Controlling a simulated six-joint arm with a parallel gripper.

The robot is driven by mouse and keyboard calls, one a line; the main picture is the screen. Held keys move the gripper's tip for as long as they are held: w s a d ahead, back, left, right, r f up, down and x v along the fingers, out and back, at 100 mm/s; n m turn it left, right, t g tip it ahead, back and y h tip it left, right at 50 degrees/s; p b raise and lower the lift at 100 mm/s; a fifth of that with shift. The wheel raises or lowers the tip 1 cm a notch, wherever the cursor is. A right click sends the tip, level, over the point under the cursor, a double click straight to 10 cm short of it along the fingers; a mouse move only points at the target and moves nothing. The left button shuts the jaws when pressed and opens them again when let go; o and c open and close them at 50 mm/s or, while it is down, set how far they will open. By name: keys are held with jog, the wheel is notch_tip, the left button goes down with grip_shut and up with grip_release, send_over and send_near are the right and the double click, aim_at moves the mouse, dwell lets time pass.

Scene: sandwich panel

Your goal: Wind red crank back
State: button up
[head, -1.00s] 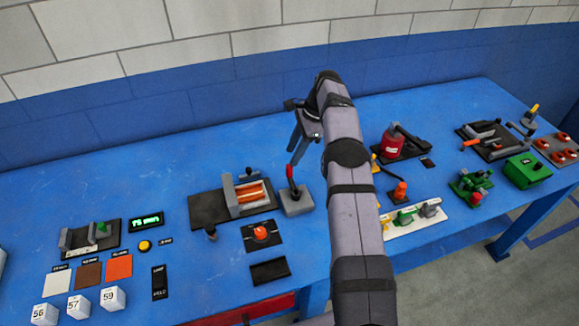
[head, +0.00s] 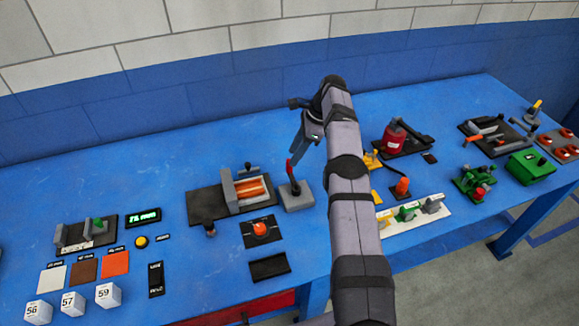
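The red crank (head: 291,171) stands up from a grey block (head: 297,197) near the middle of the blue table. Its handle is red, with a dark lower part. My gripper (head: 296,156) points down at the top of the red handle, and its fingers overlap the handle's upper end in the head view. I cannot tell whether the fingers touch or grip the handle. The gap between the fingers is too small to make out.
Left of the crank is a dark plate with a grey clamp holding orange layers (head: 250,189). In front lies a panel with an orange-red knob (head: 260,229). A green display (head: 143,217) stands further left. A red cylinder (head: 393,138) and other fixtures are right of my arm.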

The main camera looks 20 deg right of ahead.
aim_at(293, 177)
jog(key=shift+p+x, duration=0.6)
jog(key=shift+x, duration=1.95)
jog(key=shift+c, duration=0.6)
grip_shut()
